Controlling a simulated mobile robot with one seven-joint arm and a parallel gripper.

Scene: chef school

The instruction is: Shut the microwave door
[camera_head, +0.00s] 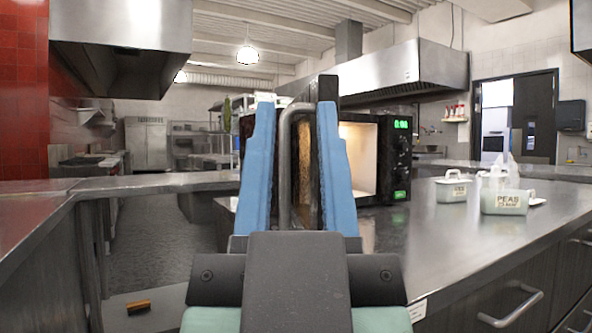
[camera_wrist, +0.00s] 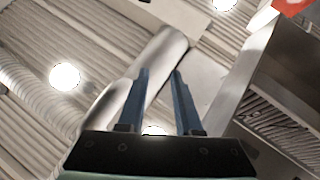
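The microwave (camera_head: 394,155) stands on the steel counter with its door open, its lit interior showing to the right of my gripper. The door (camera_head: 308,165) juts out toward me and is seen nearly edge-on, with a grey curved handle (camera_head: 285,150). My gripper (camera_head: 296,105) points upward in front of the door in the head view, its two blue fingers spread apart. The door and handle show in the gap between the fingers, behind them. The wrist view shows the fingers (camera_wrist: 160,72) apart with only ceiling beyond and nothing between them. The fingers partly hide the door and microwave.
Another counter edge (camera_head: 150,183) lies at left. A small brown object (camera_head: 138,307) lies low at left.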

